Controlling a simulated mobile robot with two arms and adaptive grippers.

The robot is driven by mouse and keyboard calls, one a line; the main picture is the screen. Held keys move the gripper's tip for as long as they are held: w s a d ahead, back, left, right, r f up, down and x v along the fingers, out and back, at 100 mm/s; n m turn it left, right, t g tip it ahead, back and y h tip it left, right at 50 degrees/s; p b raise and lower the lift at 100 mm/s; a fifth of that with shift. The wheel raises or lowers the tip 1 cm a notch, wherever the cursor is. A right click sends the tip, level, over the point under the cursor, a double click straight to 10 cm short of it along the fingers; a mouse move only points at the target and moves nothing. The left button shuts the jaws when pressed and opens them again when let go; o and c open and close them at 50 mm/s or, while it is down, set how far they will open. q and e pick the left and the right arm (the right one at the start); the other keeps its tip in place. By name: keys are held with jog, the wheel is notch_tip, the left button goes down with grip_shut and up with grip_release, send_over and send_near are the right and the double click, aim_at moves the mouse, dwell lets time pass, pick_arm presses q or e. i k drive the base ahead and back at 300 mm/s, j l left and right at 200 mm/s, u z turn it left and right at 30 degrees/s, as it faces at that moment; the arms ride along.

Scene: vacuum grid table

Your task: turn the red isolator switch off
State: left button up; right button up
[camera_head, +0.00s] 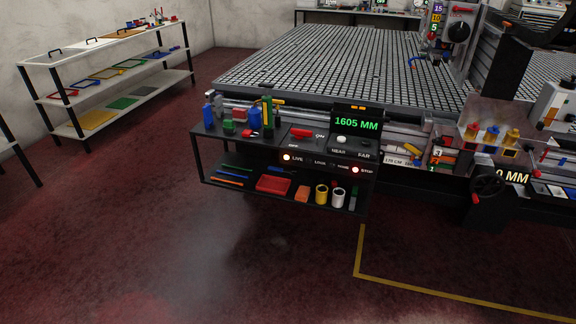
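The red isolator switch (301,132) is a red handle on a dark panel on top of the black bench (255,145) in front of the grid table. It lies roughly crosswise, its right end close to the "ON" mark; the "OFF" mark is below it, nearer the bench front. I cannot tell its exact setting from this distance. A white lamp by "LIVE" (287,157) shows bright on the bench front. Neither gripper is in view.
A "1605 MM" display (357,122) stands right of the switch. Bottles and small blocks (228,127) stand on its left. The shelf below holds a red tray (274,184) and cans. The grid table (330,60) is behind. Open red floor (180,250) lies in front.

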aim_at(299, 134)
jog(key=i+j+z, duration=0.25)
jog(key=i+j, duration=0.65)
jog(key=i, duration=0.45)
jog(key=i+j+z, duration=0.25)
jog(key=i+j, duration=0.9)
jog(key=i, duration=0.15)
